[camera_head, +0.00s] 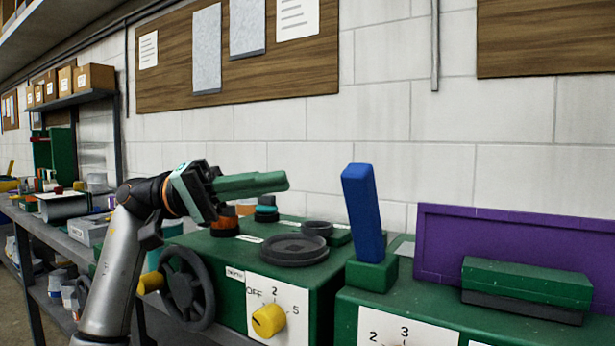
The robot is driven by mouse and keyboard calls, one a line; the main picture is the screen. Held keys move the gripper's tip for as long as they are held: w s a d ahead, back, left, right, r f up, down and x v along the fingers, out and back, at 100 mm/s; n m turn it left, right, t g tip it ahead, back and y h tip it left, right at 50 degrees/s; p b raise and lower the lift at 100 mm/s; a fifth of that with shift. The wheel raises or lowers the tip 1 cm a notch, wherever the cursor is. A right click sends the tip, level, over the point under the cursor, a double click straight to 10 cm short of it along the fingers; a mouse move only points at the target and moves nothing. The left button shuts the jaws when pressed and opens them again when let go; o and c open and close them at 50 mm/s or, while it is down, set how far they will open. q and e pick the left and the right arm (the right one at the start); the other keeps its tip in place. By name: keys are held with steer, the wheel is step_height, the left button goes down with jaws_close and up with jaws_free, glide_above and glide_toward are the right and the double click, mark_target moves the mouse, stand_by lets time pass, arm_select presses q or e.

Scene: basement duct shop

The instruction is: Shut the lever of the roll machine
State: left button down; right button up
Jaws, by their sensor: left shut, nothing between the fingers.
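A blue lever (361,212) stands nearly upright, leaning slightly left, on a small green block (372,272). The block sits at the left end of the right-hand green machine (345,320). I cannot tell for certain which green machine is the roll machine. My left gripper (286,182) is shut and empty, its green fingers together and pointing right. It hangs above the left-hand green machine (325,290), to the left of the lever and apart from it. My right gripper is not in view.
The left-hand machine has a dark handwheel (187,288), a yellow dial knob (268,320), a dark round plate (293,249) and orange and teal-ringed knobs on top. A purple panel (440,240) and a green block (525,283) are right of the lever. A cluttered bench runs left.

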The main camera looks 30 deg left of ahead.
arm_select(q)
steer(key=v, duration=0.2)
steer(key=shift+a, duration=0.3)
stand_by(0.4)
